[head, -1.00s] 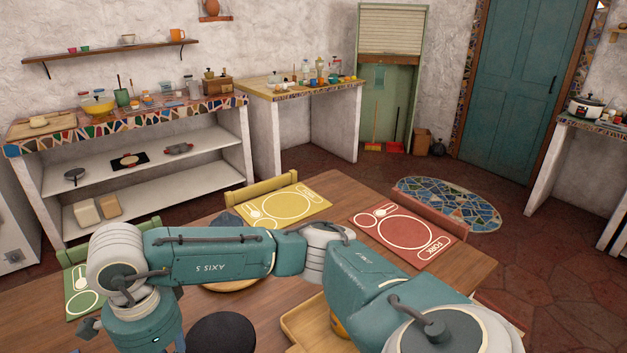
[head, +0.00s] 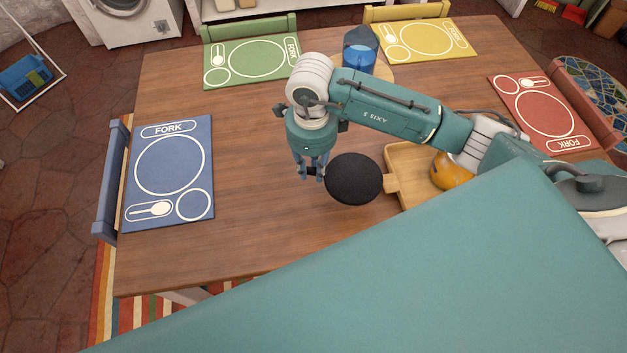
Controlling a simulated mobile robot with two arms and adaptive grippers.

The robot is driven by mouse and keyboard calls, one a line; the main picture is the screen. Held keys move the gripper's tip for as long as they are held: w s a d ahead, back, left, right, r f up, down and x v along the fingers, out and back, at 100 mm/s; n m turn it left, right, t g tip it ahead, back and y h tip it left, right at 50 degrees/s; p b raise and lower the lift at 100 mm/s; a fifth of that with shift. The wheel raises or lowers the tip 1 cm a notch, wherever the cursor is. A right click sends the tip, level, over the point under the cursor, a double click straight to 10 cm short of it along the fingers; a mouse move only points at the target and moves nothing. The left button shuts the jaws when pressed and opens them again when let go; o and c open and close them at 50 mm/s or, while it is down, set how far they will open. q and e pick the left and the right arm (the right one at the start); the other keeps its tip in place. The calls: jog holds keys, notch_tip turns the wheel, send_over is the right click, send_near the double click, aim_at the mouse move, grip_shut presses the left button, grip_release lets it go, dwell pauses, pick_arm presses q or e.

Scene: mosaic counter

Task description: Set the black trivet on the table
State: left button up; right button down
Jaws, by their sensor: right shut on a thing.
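The black trivet (head: 353,179) is a round, dark disc near the middle of the wooden table (head: 240,185). My right gripper (head: 311,175) points down at the trivet's left edge and is shut on it. Whether the trivet touches the tabletop or is held a little above it I cannot tell. My left gripper is not in view; a large teal part of my own body covers the lower right of the view.
A wooden tray (head: 398,160) with an orange-yellow item (head: 452,172) is just right of the trivet. A blue pitcher (head: 360,52) stands behind. Blue (head: 190,150), green (head: 250,58), yellow (head: 430,40) and red (head: 543,112) placemats line the edges. The table's left middle is clear.

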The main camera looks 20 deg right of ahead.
send_over(312, 194)
notch_tip(312, 194, down, 4)
jog(key=shift+f+p, duration=0.1)
jog(key=shift+p, duration=0.2)
jog(key=shift+f, duration=0.6)
notch_tip(312, 194, down, 4)
jog(key=shift+d+r+p, duration=0.1)
jog(key=shift+r+p, duration=0.15)
jog(key=shift+p, duration=0.1)
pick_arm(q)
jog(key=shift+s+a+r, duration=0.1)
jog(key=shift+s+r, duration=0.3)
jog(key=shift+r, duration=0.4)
pick_arm(e)
jog(key=shift+f, duration=0.1)
jog(key=c, duration=1.9)
grip_release()
jog(key=shift+f, duration=0.1)
jog(key=shift+c, duration=0.2)
jog(key=o, duration=0.4)
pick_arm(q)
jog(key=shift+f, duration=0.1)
pick_arm(e)
jog(key=shift+r, duration=0.2)
